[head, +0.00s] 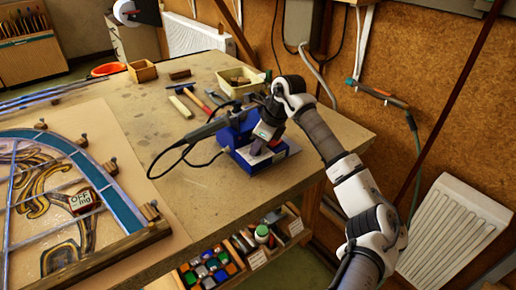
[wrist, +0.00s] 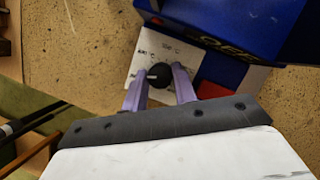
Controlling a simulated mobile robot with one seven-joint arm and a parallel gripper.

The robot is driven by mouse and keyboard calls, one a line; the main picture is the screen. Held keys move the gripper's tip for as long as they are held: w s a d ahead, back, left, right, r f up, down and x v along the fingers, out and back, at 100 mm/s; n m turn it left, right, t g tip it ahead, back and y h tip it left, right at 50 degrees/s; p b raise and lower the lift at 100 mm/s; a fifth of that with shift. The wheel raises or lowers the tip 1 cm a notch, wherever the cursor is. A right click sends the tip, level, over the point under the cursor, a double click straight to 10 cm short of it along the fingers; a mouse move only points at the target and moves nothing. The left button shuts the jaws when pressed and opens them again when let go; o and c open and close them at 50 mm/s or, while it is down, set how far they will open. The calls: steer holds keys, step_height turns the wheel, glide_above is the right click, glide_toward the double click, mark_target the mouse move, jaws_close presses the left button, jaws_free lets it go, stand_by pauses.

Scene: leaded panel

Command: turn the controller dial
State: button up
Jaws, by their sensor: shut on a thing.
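The controller (head: 232,137) is a blue box unit at the right part of the bench. Its blue side also shows in the wrist view (wrist: 215,25). The dial (wrist: 159,73) is a round black knob with a pale pointer mark, on a white plate with printed temperature marks. My gripper (wrist: 159,78) has its two purple fingers on either side of the dial, shut on it. In the head view my gripper (head: 258,146) comes down over the front of the controller and hides the dial.
A soldering iron (head: 200,132) with a black cable lies beside the controller. A hammer (head: 194,100), wooden blocks and a tub (head: 238,82) are behind. The leaded panel (head: 95,190) fills the bench's left. The bench's right edge is close to my arm.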

steer(key=m+b, duration=0.2)
steer(key=m+t+h+b, duration=0.1)
steer(key=b, duration=0.1)
steer(key=m+b, duration=0.2)
steer(key=shift+s+f+m+t, duration=0.1)
steer(key=shift+f+m+t, duration=0.2)
steer(key=shift+t, duration=0.1)
steer(key=m+h+b, duration=0.1)
steer(key=m+b, duration=0.1)
steer(key=b, duration=0.1)
steer(key=m+t+h+b, duration=0.1)
steer(key=m+b, duration=0.1)
steer(key=m, duration=0.1)
steer(key=shift+s+a+b, duration=0.1)
steer(key=shift+a+b, duration=0.1)
steer(key=shift+b, duration=0.2)
steer(key=m+h+b, duration=0.1)
steer(key=m+b, duration=0.1)
steer(key=m, duration=0.1)
steer(key=m+h+b, duration=0.1)
steer(key=m+b, duration=0.1)
steer(key=shift+a+r+m+b, duration=0.15)
steer(key=shift+m+b, duration=0.15)
steer(key=shift+m, duration=0.1)
steer(key=shift+a+r+m+h+b, duration=0.1)
steer(key=shift+m+h+b, duration=0.85)
steer(key=shift+m, duration=0.95)
steer(key=shift+g, duration=0.4)
steer(key=o, duration=1)
steer(key=shift+c, duration=0.2)
